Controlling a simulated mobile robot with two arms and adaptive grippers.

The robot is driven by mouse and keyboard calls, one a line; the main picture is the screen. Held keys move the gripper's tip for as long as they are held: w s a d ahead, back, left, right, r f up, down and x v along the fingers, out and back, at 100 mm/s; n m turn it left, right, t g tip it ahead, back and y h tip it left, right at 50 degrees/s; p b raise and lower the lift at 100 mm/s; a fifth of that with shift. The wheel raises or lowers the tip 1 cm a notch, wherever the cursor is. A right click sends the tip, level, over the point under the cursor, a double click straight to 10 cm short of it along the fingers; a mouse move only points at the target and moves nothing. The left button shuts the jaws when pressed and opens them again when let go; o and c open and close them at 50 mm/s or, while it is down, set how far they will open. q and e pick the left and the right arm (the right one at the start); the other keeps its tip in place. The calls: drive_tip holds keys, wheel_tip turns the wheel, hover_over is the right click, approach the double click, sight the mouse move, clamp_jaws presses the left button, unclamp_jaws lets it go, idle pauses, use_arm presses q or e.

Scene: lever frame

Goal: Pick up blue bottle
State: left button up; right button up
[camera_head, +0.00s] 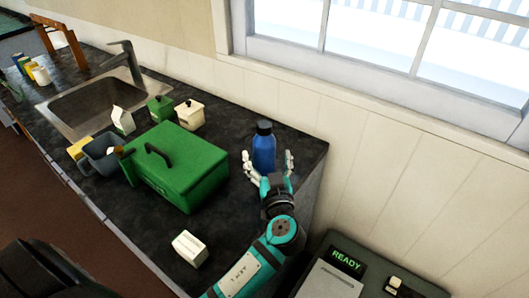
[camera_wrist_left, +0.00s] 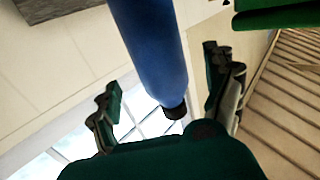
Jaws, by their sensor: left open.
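The blue bottle (camera_head: 263,148) stands upright on the dark counter near its right end and has a dark cap. My left gripper (camera_head: 268,166) is open, with one finger on each side of the bottle's lower part. In the left wrist view the blue bottle (camera_wrist_left: 152,45) runs between the two spread fingers of my left gripper (camera_wrist_left: 165,95). I cannot tell whether either finger touches it. My right gripper does not show in either view.
A green box (camera_head: 190,165) with a dark handle stands left of the bottle. A small white carton (camera_head: 189,248) lies near the counter's front edge. A grey mug (camera_head: 102,155), a sink (camera_head: 90,100) and small canisters are farther left. The wall and window rise behind.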

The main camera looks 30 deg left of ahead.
sight(266, 156)
use_arm(q)
drive_tip(key=p+x, duration=0.1)
drive_tip(key=x, duration=0.3)
drive_tip(key=shift+s+r+p, duration=0.1)
drive_tip(key=shift+r+p, duration=0.05)
drive_tip(key=shift+p, duration=0.25)
drive_tip(key=shift+w+a, duration=0.2)
drive_tip(key=shift+d, duration=0.1)
drive_tip(key=c, duration=1.4)
drive_tip(key=shift+c, duration=1.2)
